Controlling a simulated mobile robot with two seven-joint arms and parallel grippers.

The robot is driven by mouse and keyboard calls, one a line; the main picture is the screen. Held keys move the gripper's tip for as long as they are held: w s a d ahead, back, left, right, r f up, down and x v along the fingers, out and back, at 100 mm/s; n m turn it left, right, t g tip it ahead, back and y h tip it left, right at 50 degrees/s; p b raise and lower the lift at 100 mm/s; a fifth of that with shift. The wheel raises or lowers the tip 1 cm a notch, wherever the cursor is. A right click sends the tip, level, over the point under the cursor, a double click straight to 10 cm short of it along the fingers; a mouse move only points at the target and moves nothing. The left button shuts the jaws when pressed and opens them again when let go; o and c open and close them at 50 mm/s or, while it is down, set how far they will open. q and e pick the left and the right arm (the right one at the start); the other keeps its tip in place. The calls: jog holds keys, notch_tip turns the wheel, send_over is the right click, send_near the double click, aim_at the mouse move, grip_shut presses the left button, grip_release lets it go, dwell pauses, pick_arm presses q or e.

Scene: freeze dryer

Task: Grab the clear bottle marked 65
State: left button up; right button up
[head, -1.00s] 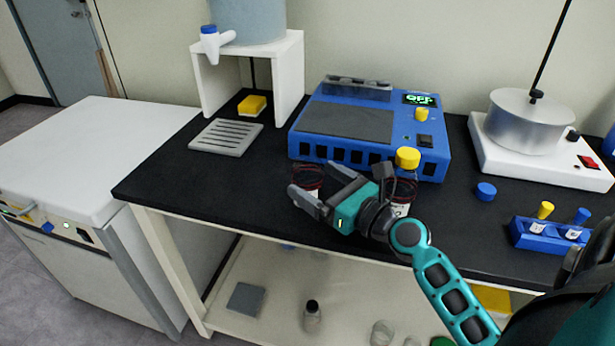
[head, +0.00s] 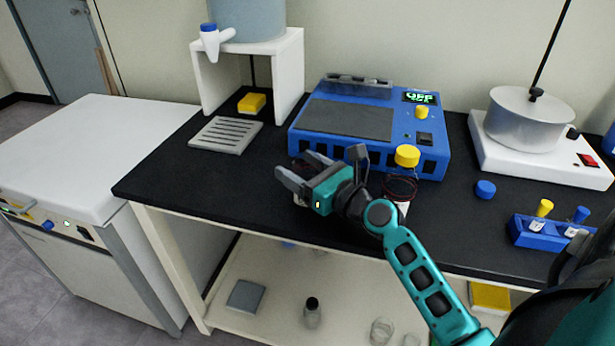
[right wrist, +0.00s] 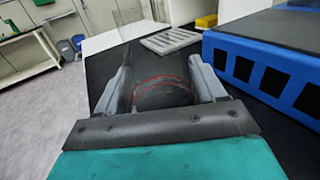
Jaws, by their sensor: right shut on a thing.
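A clear open-topped bottle with red rings (right wrist: 163,95) stands between the fingers of my right gripper (right wrist: 165,88) in the right wrist view. In the head view the right gripper (head: 300,172) is shut around this bottle on the black bench, in front of the blue machine. The gripper hides most of the bottle there, and I cannot read its number. A second clear bottle with red rings (head: 402,190) and a white label stands to the right, behind my wrist, close to a yellow cap. My left gripper is not in view.
The blue machine (head: 370,155) stands just behind the gripper. A slotted grey rack (head: 225,135) lies to the left. A blue cap (head: 485,190), a blue tube rack (head: 535,236) and a white hotplate with a pot (head: 525,125) are to the right. The bench front-left is clear.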

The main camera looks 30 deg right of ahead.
jog(key=c, duration=0.4)
jog(key=shift+r, duration=0.1)
